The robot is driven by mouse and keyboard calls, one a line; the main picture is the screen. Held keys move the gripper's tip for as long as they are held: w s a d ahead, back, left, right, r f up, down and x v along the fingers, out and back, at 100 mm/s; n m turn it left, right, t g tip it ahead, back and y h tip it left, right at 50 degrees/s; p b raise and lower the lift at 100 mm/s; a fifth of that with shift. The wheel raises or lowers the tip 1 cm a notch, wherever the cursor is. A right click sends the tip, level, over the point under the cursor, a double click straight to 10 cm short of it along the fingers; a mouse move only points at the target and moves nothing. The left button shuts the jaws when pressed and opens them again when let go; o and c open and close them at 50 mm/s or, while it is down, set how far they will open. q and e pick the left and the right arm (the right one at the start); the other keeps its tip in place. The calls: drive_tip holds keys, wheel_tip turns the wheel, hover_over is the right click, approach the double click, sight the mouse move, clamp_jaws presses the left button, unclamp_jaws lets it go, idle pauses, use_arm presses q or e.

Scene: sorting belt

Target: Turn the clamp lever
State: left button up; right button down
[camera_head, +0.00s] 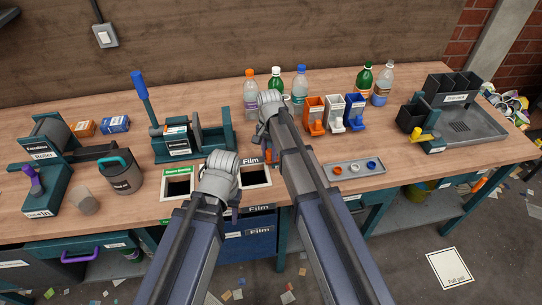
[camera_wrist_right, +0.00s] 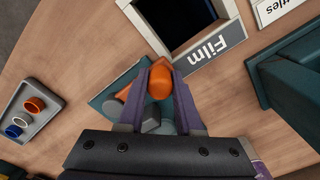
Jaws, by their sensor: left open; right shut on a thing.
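In the right wrist view, an orange rounded knob, which looks like the end of the clamp lever (camera_wrist_right: 160,82), sits between the purple fingers of my right gripper (camera_wrist_right: 160,92). Grey round parts and a teal plate (camera_wrist_right: 106,101) lie under it, beside the Film opening. In the head view, a bit of orange (camera_head: 268,155) shows beside my right arm, which hides most of the clamp. My left gripper (camera_head: 235,207) is open in front of the bench openings, its fingers mostly hidden by its own wrist. I see nothing in it.
The Film opening (camera_head: 247,184) and a green-framed opening (camera_head: 166,195) lie close to my grippers. A blue-handled machine (camera_head: 160,154) stands behind left. A grey tray with coloured rings (camera_head: 384,176) lies right. Several bottles and bins stand behind.

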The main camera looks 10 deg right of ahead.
drive_tip(key=shift+w+m, duration=0.3)
idle(0.4)
drive_tip(key=c, duration=0.6)
unclamp_jaws()
drive_tip(key=shift+o, duration=0.2)
wheel_tip(320, 180, up, 8)
drive_tip(key=p, duration=0.8)
drive_tip(key=shift+f, duration=0.1)
drive_tip(key=s+a+n, duration=0.2)
drive_tip(key=s+n, duration=0.4)
drive_tip(key=s, duration=0.5)
drive_tip(key=s+a+n+h, duration=0.1)
drive_tip(key=s+n, duration=0.5)
drive_tip(key=s, duration=0.6)
drive_tip(key=shift+a+n, duration=0.3)
drive_tip(key=shift+a, duration=0.1)
